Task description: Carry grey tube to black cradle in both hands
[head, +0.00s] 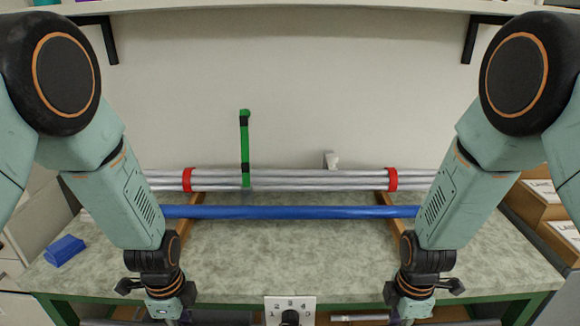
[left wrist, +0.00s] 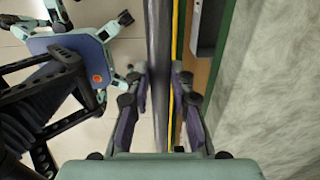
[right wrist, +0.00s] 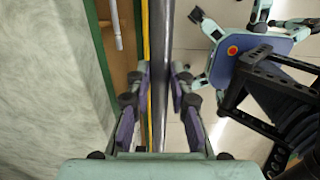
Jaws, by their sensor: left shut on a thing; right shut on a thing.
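The grey tube (left wrist: 158,50) is a long dark bar running up the left wrist view between the fingers of my left gripper (left wrist: 158,80). It also runs up the right wrist view (right wrist: 158,50) between the fingers of my right gripper (right wrist: 161,80). Both grippers are shut on it, well apart along its length. In the head view my left gripper (head: 168,313) and right gripper (head: 410,313) are low, at the bench's front edge, and the tube is mostly cut off by the bottom border. I cannot make out the black cradle in any view.
A blue rod (head: 290,212) lies across wooden supports on the bench (head: 290,260), before silvery tubes (head: 300,183) with red bands. A green upright (head: 245,140) stands among them. A small blue block (head: 65,250) lies left. Cardboard boxes (head: 545,195) stand right. The bench's middle front is clear.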

